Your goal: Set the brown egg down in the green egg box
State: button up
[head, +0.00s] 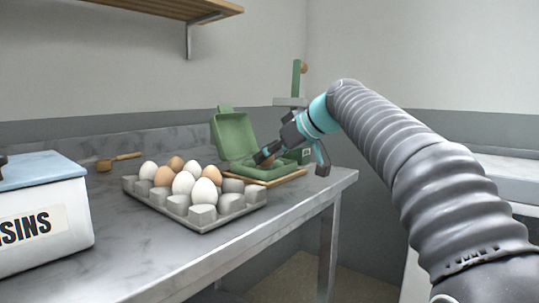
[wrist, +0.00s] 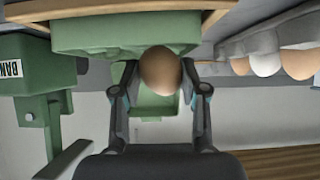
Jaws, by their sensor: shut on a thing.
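My gripper (head: 265,155) is shut on the brown egg (wrist: 160,70), which sits between the two fingers in the wrist view. In the head view the egg is mostly hidden by the fingers. The green egg box (head: 233,136) stands open with its lid raised, on a wooden board at the table's right end. My gripper reaches into or just over the box's base from the right. The base (wrist: 85,37) also shows in the wrist view, right by the egg. I cannot tell whether the egg touches the box.
A grey tray (head: 203,215) of white and brown eggs stands just left of the box. A wooden board (head: 277,180) lies under the box. A green labelled device (wrist: 30,75) stands close behind. A white raisins bin (head: 45,205) is at far left. The table edge is near.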

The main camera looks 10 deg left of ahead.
jog(key=shift+f+b, duration=0.3)
jog(key=shift+f, duration=0.1)
dwell(0.3)
jog(key=o, duration=0.9)
jog(key=v, duration=1.1)
jog(key=s+d+f+m+h+p, duration=0.1)
jog(key=s+d+f+m+h, duration=0.2)
jog(key=s+d+f, duration=0.5)
jog(key=s+d+f+m+h, duration=0.3)
jog(key=s+d+f+m, duration=0.2)
jog(key=s+d+f, duration=0.3)
jog(key=s+d+f+m+h+p, duration=0.1)
jog(key=s+d+f+m+h, duration=0.3)
jog(key=f, duration=1.4)
jog(key=shift+s+d+m+t+p, duration=0.15)
jog(key=shift+s+d, duration=0.5)
jog(key=shift+s, duration=0.8)
jog(key=shift+s+d+m+t+p, duration=0.15)
jog(key=shift+s+d, duration=0.5)
jog(key=shift+s, duration=0.8)
jog(key=shift+s+d+m+t, duration=0.15)
jog(key=shift+s+d, duration=0.5)
jog(key=shift+s, duration=0.8)
